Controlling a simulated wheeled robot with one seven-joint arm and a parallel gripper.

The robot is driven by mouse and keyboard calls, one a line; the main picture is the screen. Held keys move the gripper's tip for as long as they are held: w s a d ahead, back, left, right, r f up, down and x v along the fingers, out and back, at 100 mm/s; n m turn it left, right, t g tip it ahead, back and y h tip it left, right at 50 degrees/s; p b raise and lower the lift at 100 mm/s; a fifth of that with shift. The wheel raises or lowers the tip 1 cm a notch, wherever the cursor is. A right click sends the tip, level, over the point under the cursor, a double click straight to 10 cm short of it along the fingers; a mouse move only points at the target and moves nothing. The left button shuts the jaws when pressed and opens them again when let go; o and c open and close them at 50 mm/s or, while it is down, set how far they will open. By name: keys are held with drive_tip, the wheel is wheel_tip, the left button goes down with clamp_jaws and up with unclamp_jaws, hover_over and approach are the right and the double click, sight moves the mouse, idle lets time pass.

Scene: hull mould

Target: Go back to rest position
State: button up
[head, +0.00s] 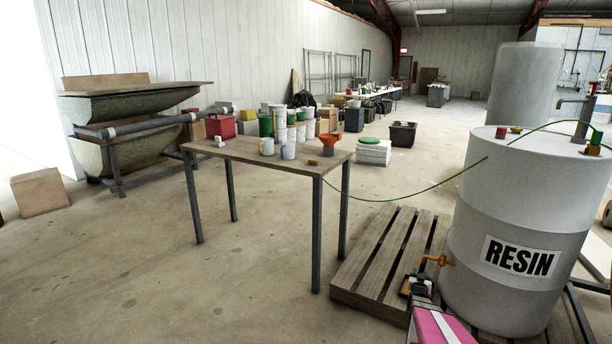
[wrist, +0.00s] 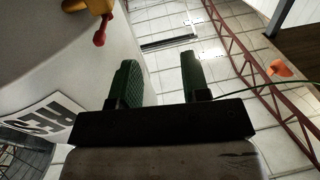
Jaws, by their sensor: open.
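My gripper (wrist: 159,76) is open in the wrist view, its two green-padded fingers apart with nothing between them. In the head view my gripper (head: 416,285) is low at the front of the white resin drum (head: 510,215), just left of the drum's orange tap (head: 437,260). In the wrist view the tap (wrist: 92,10), yellow with a red handle, is at the top left, apart from the fingers. The drum's side (wrist: 60,75) fills the left of that view, with part of its RESIN label. My pink arm link shows at the bottom of the head view.
The drum stands on a wooden pallet (head: 385,255). A wooden table (head: 240,150) to its left holds white cups (head: 288,150) and an orange funnel (head: 329,145). A thin green hose (head: 420,190) hangs across the gap between table and drum. Floor left of the pallet is clear.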

drive_tip(key=s+a+r+n+g+y, duration=0.1)
drive_tip(key=s+a+r+g+y, duration=0.25)
drive_tip(key=a, duration=0.65)
drive_tip(key=s+a+r+n+g+y, duration=0.2)
drive_tip(key=s+a+r+g, duration=0.2)
drive_tip(key=a, duration=0.7)
drive_tip(key=s+a+r+n+g+y, duration=0.1)
drive_tip(key=s+a+r+g, duration=0.3)
drive_tip(key=s+a, duration=0.3)
drive_tip(key=s+a+r+g+y, duration=0.1)
drive_tip(key=s+a+r+g, duration=0.3)
drive_tip(key=s, duration=0.9)
drive_tip(key=a+g, duration=0.1)
drive_tip(key=a, duration=0.2)
drive_tip(key=shift+s+r+n, duration=0.25)
drive_tip(key=shift+s+n, duration=0.15)
